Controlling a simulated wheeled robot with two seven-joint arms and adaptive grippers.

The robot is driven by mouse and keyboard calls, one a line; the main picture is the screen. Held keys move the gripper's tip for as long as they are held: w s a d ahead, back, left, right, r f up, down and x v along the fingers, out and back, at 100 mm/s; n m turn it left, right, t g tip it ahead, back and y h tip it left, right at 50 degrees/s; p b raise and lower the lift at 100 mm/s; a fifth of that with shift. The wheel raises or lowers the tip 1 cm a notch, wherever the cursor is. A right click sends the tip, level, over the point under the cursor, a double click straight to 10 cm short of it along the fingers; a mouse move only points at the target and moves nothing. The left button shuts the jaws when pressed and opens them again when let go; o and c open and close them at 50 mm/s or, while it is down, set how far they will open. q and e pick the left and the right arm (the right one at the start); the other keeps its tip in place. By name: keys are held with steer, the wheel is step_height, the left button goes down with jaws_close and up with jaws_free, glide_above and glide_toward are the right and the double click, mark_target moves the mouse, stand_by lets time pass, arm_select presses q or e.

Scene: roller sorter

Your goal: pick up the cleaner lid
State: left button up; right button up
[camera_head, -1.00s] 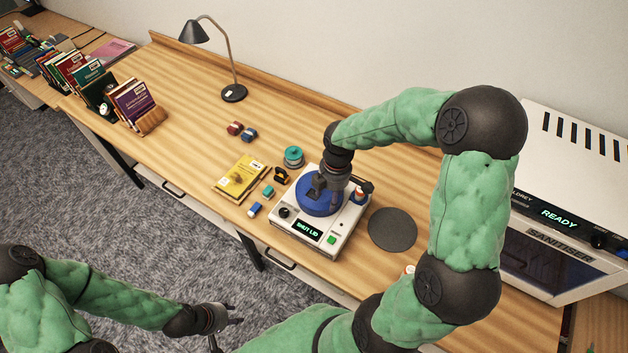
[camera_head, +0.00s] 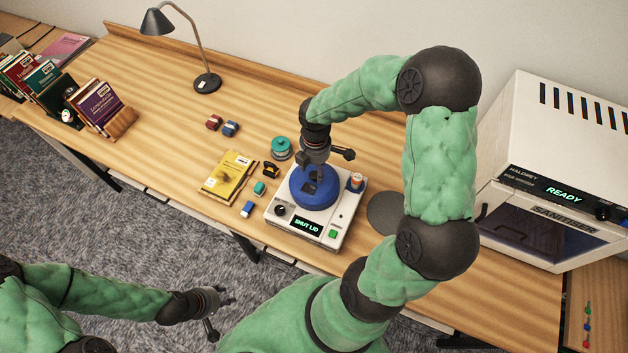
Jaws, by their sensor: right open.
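The cleaner is a white box (camera_head: 345,210) on the desk, with a lit display reading "SHUT LID". A round blue part (camera_head: 322,198), which looks like its lid, sits on top, with a dark shape at its middle. My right gripper (camera_head: 322,165) is open just above and behind the blue part's middle, its fingers spread. I cannot tell whether a finger touches it. My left gripper (camera_head: 221,317) is open and empty at the lower left, in front of the desk and away from the cleaner.
A dark round disc (camera_head: 383,212) lies right of the cleaner, partly behind my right arm. A yellow book (camera_head: 229,177), a teal round item (camera_head: 281,147) and small blocks lie to its left. A lamp (camera_head: 207,82) stands behind. A white sanitiser (camera_head: 540,170) stands at right.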

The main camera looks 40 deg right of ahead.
mark_target(314, 174)
steer(key=f, duration=0.5)
steer(key=shift+w+d, duration=0.1)
steer(key=shift+w, duration=0.15)
jaws_close()
